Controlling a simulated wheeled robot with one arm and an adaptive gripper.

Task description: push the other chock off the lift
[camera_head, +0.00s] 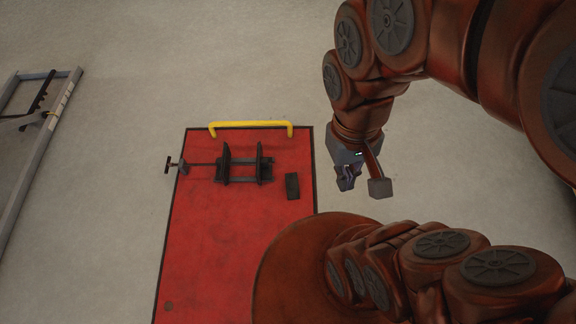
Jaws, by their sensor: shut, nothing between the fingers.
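The lift (215,235) is a red platform with a dark edge, seen from above at the middle left. One dark chock (292,186) lies on it near its right edge, to the right of the wheel clamp (240,166). I see no second chock in this view. My gripper (346,183) is shut and empty. It hangs to the right of the lift and of the chock, apart from both in the picture. Its height above the floor is hard to tell. My own arm and base cover the lift's lower right part.
A yellow bar (250,124) stands at the lift's far end. The clamp's screw handle (168,166) sticks out past the lift's left edge. Another grey metal frame (42,150) stands at the far left. The concrete floor (120,110) between them is clear.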

